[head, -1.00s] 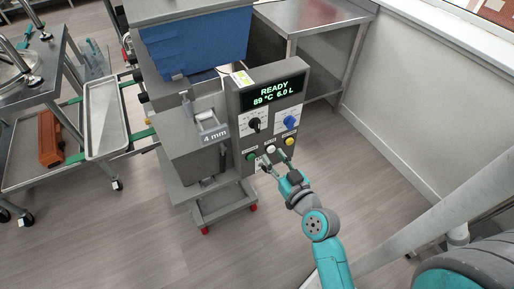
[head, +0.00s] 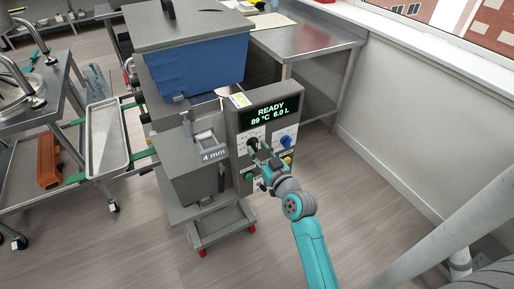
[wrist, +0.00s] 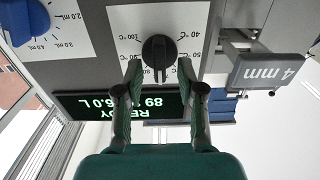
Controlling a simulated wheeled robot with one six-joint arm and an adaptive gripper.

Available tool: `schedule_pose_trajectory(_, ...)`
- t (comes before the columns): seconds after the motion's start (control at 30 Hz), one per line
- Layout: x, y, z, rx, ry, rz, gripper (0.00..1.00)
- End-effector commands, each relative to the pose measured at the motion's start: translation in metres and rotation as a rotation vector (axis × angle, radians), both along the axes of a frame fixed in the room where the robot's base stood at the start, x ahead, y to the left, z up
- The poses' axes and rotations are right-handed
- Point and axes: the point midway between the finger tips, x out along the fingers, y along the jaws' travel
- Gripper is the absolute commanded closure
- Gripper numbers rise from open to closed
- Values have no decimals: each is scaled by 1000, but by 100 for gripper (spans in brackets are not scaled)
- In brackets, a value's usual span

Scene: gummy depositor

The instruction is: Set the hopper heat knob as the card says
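The black heat knob (wrist: 158,52) sits on a white dial plate with °C marks in the wrist view, which is upside down. Its grip bar stands roughly upright in that picture; I cannot tell which mark it points to. My gripper (wrist: 159,73) is open, with one fingertip on each side of the knob's lower end and gaps showing. In the head view my gripper (head: 262,157) is in front of the control panel (head: 240,122) and partly covers the knob (head: 252,143). The display (head: 270,110) reads READY, 89 °C, 6.0 L.
A blue knob (head: 287,140) with mL marks is beside the heat knob, also seen in the wrist view (wrist: 28,20). A yellow button (head: 285,160) and a green button (head: 249,177) are below. A 4 mm plate (wrist: 268,72) projects beside the panel. Floor at right is clear.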

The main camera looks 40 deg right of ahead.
Motion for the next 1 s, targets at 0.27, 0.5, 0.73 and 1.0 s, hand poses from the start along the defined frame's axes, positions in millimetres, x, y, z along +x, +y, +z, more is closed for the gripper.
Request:
schedule_pose_trajectory(0.27, 14, -4, 0, 0, 0, 0, 61)
schedule_pose_trajectory(0.5, 14, -4, 0, 0, 0, 0, 61)
schedule_pose_trajectory(0.73, 14, -4, 0, 0, 0, 0, 100)
schedule_pose_trajectory(1.0, 14, -4, 0, 13, -4, 0, 100)
